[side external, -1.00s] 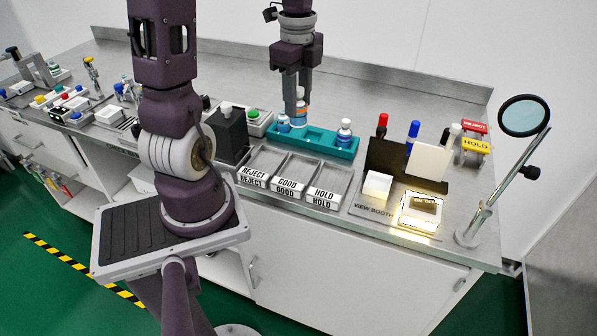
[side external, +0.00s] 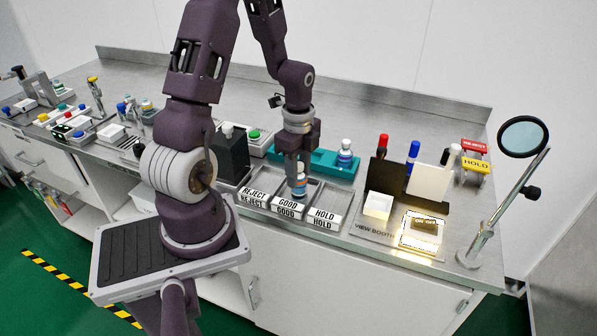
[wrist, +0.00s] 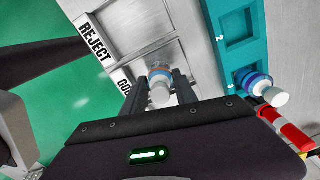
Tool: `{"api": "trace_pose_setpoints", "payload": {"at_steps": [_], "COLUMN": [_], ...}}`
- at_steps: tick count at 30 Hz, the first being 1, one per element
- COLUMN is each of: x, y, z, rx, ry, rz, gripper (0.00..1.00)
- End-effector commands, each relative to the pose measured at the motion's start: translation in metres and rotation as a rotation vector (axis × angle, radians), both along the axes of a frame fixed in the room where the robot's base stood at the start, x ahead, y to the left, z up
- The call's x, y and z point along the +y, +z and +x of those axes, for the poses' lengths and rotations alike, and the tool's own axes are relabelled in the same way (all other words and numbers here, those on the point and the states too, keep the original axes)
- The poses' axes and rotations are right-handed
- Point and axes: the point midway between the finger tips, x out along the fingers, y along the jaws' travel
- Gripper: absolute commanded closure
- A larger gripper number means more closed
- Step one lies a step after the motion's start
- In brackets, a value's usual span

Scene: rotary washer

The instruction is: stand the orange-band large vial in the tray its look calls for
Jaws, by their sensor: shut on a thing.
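My gripper (side external: 299,178) is shut on the orange-band large vial (side external: 299,190), which is upright with a pale cap and a blue band showing. The vial is in the GOOD tray (side external: 286,203), the middle of three; I cannot tell whether its base touches the tray floor. In the wrist view the vial (wrist: 160,88) stands between the two fingers (wrist: 158,100), over the GOOD compartment.
The REJECT tray (side external: 253,196) is to the left and the HOLD tray (side external: 323,217) to the right. The teal rack (side external: 330,166) behind holds another blue-and-white vial (side external: 345,154). A black box (side external: 231,155) stands left; the view booth (side external: 388,170) stands right.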

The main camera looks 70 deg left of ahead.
Motion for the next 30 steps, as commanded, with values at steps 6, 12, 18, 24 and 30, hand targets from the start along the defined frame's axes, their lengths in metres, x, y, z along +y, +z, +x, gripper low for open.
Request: {"api": "trace_pose_setpoints", "payload": {"at_steps": [6, 12, 18, 24, 30], "x": [0.0, 0.0, 0.0, 0.001, 0.001], "y": [-0.001, -0.002, -0.002, 0.017, 0.069], "z": [0.0, 0.0, 0.0, 0.002, 0.002], "rx": [0.0, -0.001, -0.001, -0.007, -0.007], "ry": [0.0, 0.0, 0.0, 0.001, 0.001], "rz": [0.0, 0.001, 0.001, 0.003, 0.007], "gripper": [1.0, 0.44, 0.44, 0.44, 0.44]}}
